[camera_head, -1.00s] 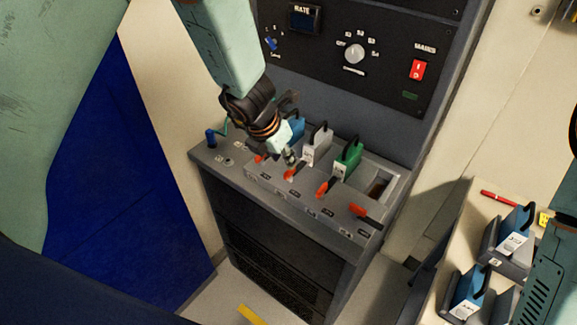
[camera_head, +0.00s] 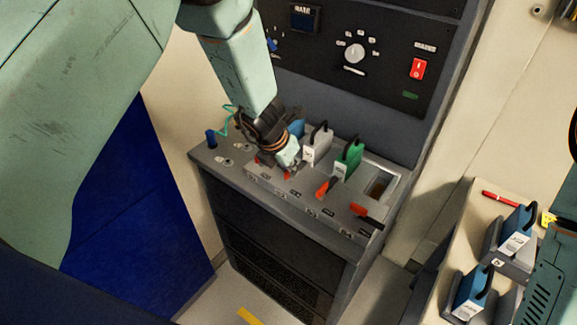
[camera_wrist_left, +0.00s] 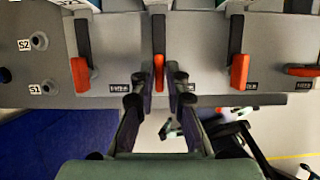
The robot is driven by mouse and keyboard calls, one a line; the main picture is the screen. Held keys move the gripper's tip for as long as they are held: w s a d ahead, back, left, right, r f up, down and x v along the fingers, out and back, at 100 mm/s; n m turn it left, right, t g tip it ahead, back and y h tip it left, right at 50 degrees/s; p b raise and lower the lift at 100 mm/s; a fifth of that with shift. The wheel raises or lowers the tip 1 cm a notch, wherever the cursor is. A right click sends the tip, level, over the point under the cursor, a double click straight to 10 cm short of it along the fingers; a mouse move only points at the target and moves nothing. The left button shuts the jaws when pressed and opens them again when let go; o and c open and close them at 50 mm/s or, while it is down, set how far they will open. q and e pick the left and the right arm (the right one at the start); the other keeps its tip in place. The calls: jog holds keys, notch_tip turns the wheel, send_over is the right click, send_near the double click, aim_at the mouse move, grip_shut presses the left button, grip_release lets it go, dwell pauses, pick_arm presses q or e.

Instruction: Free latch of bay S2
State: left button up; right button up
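The console's sloping top carries a row of black latch levers with red tips. The second lever from the left (camera_wrist_left: 158,72) stands between the fingertips of my left gripper (camera_wrist_left: 157,88) in the wrist view; I cannot tell whether they touch it. The gripper is open, its fingers apart on either side. In the head view my left gripper (camera_head: 285,166) is low over this lever and hides most of it. The latch labels are too small to read surely. Behind the levers are a blue module (camera_head: 297,128), a grey module (camera_head: 317,146) and a green module (camera_head: 348,158).
The third lever (camera_head: 327,187) points forward. The rightmost lever (camera_head: 366,215) is turned sideways before an empty bay (camera_head: 380,188). A blue plug (camera_head: 211,138) stands at the console's left. A side bench at right holds blue modules (camera_head: 470,294) and a red pen (camera_head: 499,198).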

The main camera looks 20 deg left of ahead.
pick_arm(q)
grip_shut()
